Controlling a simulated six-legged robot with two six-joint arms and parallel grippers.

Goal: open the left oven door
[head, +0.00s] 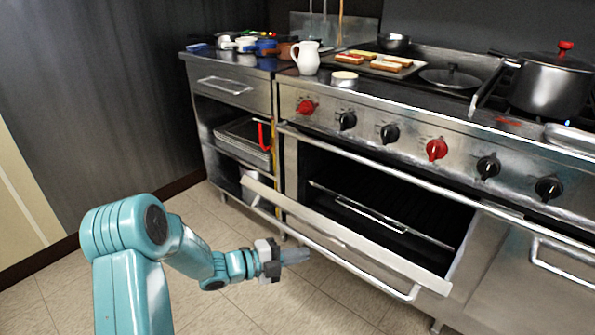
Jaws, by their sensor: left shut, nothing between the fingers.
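The left oven door (345,236) is swung down and open at the front of the steel range, with its long bar handle (385,285) along the outer side. The dark oven cavity with a wire rack (380,217) shows above it. My left gripper (300,256) is shut and empty. Its fingers are just in front of the door's handle side, toward the left half of the door; I cannot tell whether they touch it. My right gripper is not in view.
The right oven door (515,295) is closed, with its own handle. Red and black knobs line the panel above. A pot (550,82), a white pitcher (306,57) and a food tray (372,65) stand on top. The tiled floor (235,305) in front is clear.

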